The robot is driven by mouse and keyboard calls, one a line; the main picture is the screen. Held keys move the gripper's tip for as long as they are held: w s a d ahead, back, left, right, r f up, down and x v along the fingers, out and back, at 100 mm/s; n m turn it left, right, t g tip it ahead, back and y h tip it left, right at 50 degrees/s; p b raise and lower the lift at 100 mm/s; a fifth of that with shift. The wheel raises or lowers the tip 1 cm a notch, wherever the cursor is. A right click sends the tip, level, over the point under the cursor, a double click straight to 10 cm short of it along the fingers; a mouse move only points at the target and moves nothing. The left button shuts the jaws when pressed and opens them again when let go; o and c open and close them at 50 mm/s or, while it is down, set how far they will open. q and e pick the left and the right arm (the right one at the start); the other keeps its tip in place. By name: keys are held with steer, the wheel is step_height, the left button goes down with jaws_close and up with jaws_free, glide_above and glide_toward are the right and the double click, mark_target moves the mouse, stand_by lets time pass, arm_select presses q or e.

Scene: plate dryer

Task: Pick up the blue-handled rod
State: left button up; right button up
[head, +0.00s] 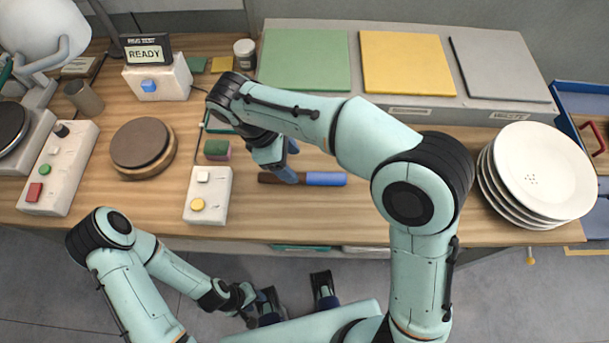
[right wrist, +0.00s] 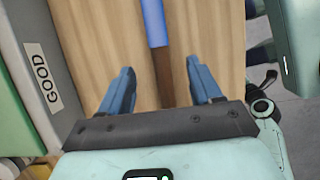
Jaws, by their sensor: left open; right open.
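The blue-handled rod (head: 325,179) lies flat on the wooden counter, its blue handle to the right and its brown shaft to the left. My right gripper (head: 290,162) is open over the shaft, left of the handle. In the right wrist view the rod (right wrist: 154,24) runs between the two spread fingers of the right gripper (right wrist: 160,68), apart from both. Part of the shaft is hidden behind the gripper. Its exact height above the rod is hard to tell. My left gripper (head: 295,296) is open and empty, low in front of the counter's edge.
A control box (head: 209,196) with a yellow button and a green-and-pink sponge (head: 217,150) lie left of the rod. A plate stack (head: 540,170) stands at the right. A raised shelf with green (head: 305,60), yellow (head: 407,63) and grey panels is behind. Counter right of the handle is clear.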

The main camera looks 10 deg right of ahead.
mark_target(303, 175)
steer(key=shift+x, duration=1.1)
steer(key=shift+b+x, duration=0.6)
steer(key=shift+x, duration=2.1)
steer(key=shift+w, duration=0.15)
steer(key=c, duration=1.2)
